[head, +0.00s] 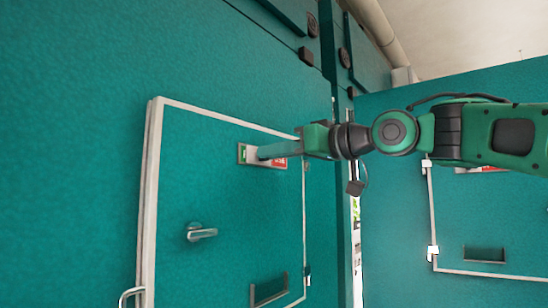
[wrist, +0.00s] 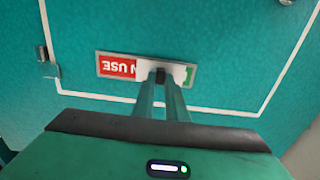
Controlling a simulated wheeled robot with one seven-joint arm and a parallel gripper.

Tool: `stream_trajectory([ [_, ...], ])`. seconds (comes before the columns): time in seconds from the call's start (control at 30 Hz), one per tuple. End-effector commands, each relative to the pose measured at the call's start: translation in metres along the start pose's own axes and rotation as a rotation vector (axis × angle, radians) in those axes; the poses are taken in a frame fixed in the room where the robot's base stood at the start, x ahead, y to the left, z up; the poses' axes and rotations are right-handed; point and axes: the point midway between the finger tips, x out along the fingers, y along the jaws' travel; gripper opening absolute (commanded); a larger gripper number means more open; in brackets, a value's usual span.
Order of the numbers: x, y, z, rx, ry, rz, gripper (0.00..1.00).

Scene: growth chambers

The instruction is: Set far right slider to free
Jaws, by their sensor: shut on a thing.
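A sign slider plate (head: 242,161) sits on the teal door in the head view, with green at its left end and red at its right. In the wrist view the plate (wrist: 103,57) appears upside down: the red "IN USE" field (wrist: 118,67) shows largely, with its first letter hidden, and only a sliver of green (wrist: 190,75) shows. A white sliding cover (wrist: 147,65) lies between them with a dark knob (wrist: 160,75). My gripper (head: 262,153) reaches the plate from the right. Its fingers (wrist: 161,82) are shut on the knob.
The door has a metal handle (head: 201,233) below the plate and a slot (head: 268,290) lower down. Another door (head: 480,225) at right carries a partly hidden red sign (head: 490,169). Open air lies before the doors.

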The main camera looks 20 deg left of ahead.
Motion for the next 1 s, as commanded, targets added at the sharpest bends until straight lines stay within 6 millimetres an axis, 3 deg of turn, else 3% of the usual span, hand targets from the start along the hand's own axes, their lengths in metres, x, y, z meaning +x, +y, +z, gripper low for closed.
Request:
stream_trajectory([
  [0.1, 0.0, 0.031, -0.001, 0.001, 0.003, 0.007, 0.0],
  [0.3, 0.0, 0.063, -0.001, 0.0, 0.004, 0.004, 0.0],
  [0.7, -0.002, 0.075, -0.001, 0.0, 0.004, 0.009, 0.0],
  [0.73, -0.002, 0.075, -0.001, 0.0, 0.004, 0.009, 0.14],
  [0.8, -0.002, 0.075, -0.001, 0.0, 0.004, 0.009, 0.31],
  [1.0, -0.001, 0.073, -0.001, 0.0, 0.003, 0.006, 0.31],
])
